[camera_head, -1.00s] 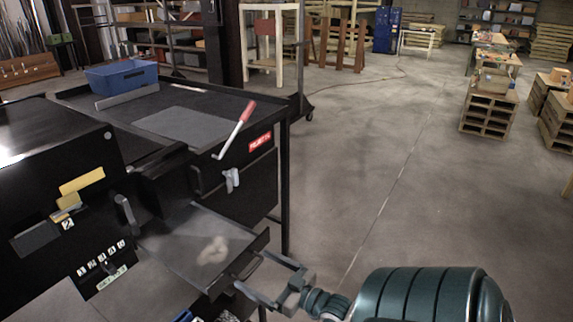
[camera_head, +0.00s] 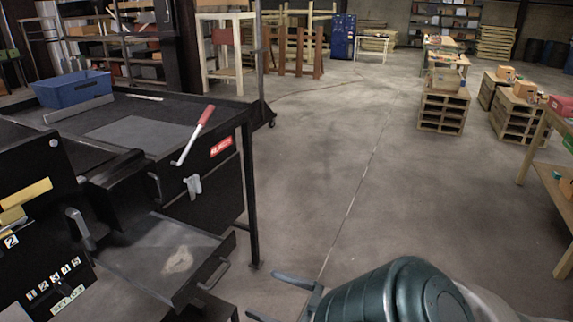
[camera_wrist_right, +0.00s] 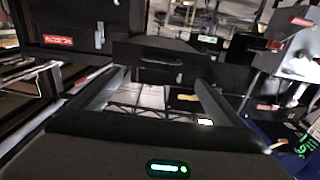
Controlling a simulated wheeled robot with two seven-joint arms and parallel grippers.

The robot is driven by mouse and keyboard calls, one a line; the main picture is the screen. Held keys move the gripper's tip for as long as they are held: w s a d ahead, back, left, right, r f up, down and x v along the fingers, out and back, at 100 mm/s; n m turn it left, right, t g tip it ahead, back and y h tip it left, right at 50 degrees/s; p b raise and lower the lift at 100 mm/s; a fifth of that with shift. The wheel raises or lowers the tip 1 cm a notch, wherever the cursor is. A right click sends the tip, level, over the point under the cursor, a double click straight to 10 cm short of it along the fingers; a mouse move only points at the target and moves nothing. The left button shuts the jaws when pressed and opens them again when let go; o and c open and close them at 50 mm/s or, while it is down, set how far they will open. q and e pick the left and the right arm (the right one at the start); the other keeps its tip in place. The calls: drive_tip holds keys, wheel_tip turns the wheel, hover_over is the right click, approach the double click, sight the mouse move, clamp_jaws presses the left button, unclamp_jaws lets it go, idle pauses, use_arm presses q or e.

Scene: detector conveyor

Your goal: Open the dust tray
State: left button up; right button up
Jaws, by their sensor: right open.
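The dust tray (camera_head: 145,262) is a grey drawer pulled out of the black machine, with a pale heap of dust (camera_head: 178,260) on its floor. Its handle (camera_head: 216,274) is on the front right wall. My right gripper (camera_head: 272,296) is open and empty, to the right of the handle and apart from it. In the right wrist view the fingers of my right gripper (camera_wrist_right: 172,88) are spread, with the dark tray front (camera_wrist_right: 165,55) and its handle beyond them. My left gripper is not in view.
A lever with a red grip (camera_head: 205,118) and a grey latch (camera_head: 193,186) are on the machine's side above the tray. A blue bin (camera_head: 72,89) sits on the machine top. A table leg (camera_head: 250,200) stands behind the tray.

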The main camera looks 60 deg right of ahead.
drive_tip(key=shift+s+d+b, duration=0.1)
drive_tip(key=shift+s+b, duration=0.35)
drive_tip(key=shift+s, duration=1.65)
drive_tip(key=s+f+m+g+h+b, duration=0.1)
drive_tip(key=s+f+g, duration=0.3)
drive_tip(key=f, duration=1.4)
drive_tip(key=s+f+g+h, duration=0.1)
drive_tip(key=s+f+g, duration=0.25)
drive_tip(key=f, duration=1.45)
drive_tip(key=s+a+f+n+g, duration=0.1)
drive_tip(key=s+a+f+g, duration=0.2)
drive_tip(key=s+a+f, duration=0.2)
drive_tip(key=s+a+f+n+g+y+b, duration=0.1)
drive_tip(key=s+a+f+g, duration=0.2)
drive_tip(key=a+f, duration=0.7)
drive_tip(key=s+a+f+n+g, duration=0.1)
drive_tip(key=s+a+f+g, duration=0.2)
drive_tip(key=s+a+f, duration=0.4)
wheel_tip(320, 180, down, 4)
drive_tip(key=shift+a+f, duration=0.15)
drive_tip(key=shift+a, duration=0.05)
drive_tip(key=shift+g, duration=0.25)
